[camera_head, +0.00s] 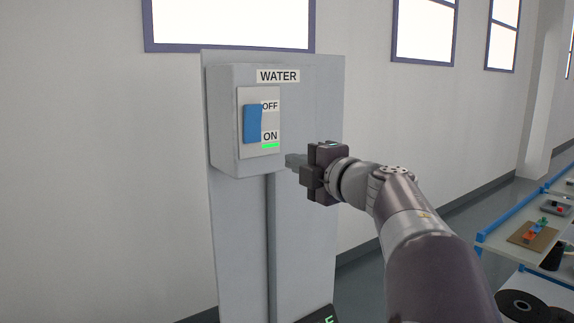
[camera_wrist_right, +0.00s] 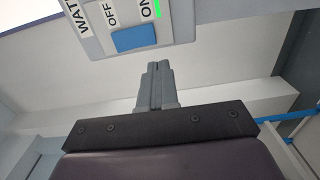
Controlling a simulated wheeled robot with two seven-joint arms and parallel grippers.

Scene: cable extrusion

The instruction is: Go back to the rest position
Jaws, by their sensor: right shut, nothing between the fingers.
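My right gripper (camera_head: 290,161) is shut and empty, just right of the lower edge of the water switch box (camera_head: 225,130) in the head view. In the right wrist view its closed fingers (camera_wrist_right: 156,86) point up toward the box, with a gap between them and the box. The box carries a blue rocker switch (camera_head: 252,124), OFF and ON labels, and a lit green light (camera_head: 270,146) beneath ON. The switch also shows in the right wrist view (camera_wrist_right: 134,38). My left gripper is not in view.
The box is fixed to a tall grey panel (camera_head: 310,220) near the wall. A shelf with blue edging (camera_head: 487,241) stands at the right, holding a brown board (camera_head: 533,234) with small coloured parts. Dark reels (camera_head: 522,306) sit below. The floor between panel and shelf looks clear.

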